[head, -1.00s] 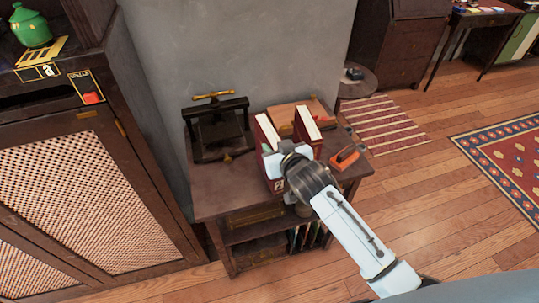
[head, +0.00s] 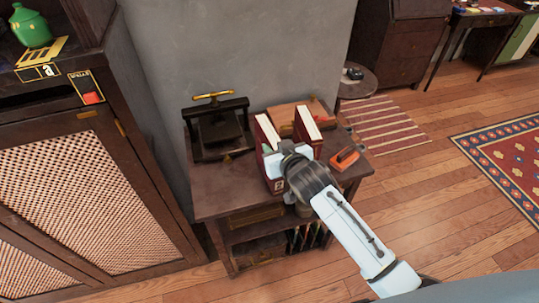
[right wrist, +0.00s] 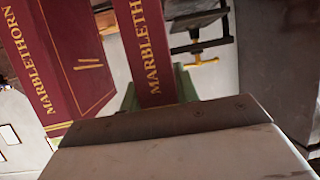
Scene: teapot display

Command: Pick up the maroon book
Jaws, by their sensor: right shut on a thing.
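Two upright maroon books with gold lettering reading MARBLETHORN stand on a dark wooden side table (head: 215,204). The left maroon book (head: 266,134) has my right gripper (head: 274,165) at its near end. In the right wrist view, my right gripper (right wrist: 156,92) is shut on this maroon book (right wrist: 146,48), its green pads on both sides of the spine. The other maroon book (head: 309,128) stands to the right, apart from the gripper; it also shows in the right wrist view (right wrist: 65,65). The gripper hides much of the held book in the head view. My left gripper is out of view.
A black press (head: 219,127) with a brass handle stands left of the books. A brown box (head: 290,114) lies behind them, and an orange-handled tool (head: 346,157) lies to the right. A wooden cabinet (head: 85,190) stands at the left, with a grey wall behind the table.

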